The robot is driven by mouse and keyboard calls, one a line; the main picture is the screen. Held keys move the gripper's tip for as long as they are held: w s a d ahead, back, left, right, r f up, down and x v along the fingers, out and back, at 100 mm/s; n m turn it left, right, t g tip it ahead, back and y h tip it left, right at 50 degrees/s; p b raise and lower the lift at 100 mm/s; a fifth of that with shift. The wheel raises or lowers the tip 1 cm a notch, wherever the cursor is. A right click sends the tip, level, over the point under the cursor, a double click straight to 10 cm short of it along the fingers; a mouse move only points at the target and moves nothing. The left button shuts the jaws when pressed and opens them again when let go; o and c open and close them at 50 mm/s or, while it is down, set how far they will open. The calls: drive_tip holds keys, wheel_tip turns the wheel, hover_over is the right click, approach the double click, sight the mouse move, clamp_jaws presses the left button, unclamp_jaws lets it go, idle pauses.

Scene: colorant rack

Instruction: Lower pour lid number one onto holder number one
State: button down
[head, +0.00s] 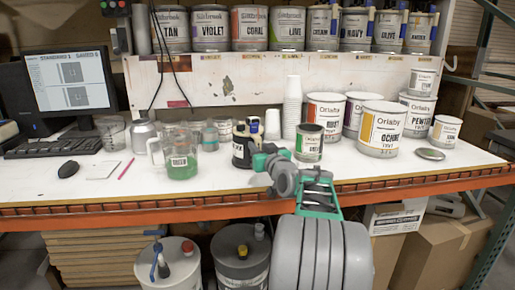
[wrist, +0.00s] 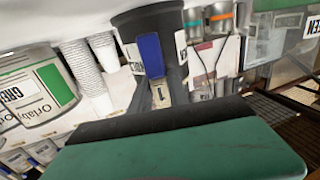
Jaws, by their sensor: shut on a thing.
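A dark container (head: 241,152) with a pale label stands on the bench, with blue and cream parts at its top (head: 254,126). My gripper (head: 266,162) is at its right front side and looks shut. In the wrist view, a black piece (wrist: 148,22) with a blue strip (wrist: 151,55) and a small tag reading 1 (wrist: 160,95) is just beyond my green finger with its black pad. I take this for pour lid number one. The grip contact is hidden, and I cannot clearly tell holder number one from the lid.
A green-labelled can (head: 309,143) stands close to the right of my gripper. A clear pitcher of green liquid (head: 180,165) stands left. Stacked white cups (head: 292,105) and several paint cans, including an ochre one (head: 383,130), are behind and right.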

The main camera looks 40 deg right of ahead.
drive_tip(key=c, duration=1.2)
unclamp_jaws()
drive_tip(key=shift+o, duration=0.2)
drive_tip(key=v, duration=0.8)
drive_tip(key=shift+w, duration=0.1)
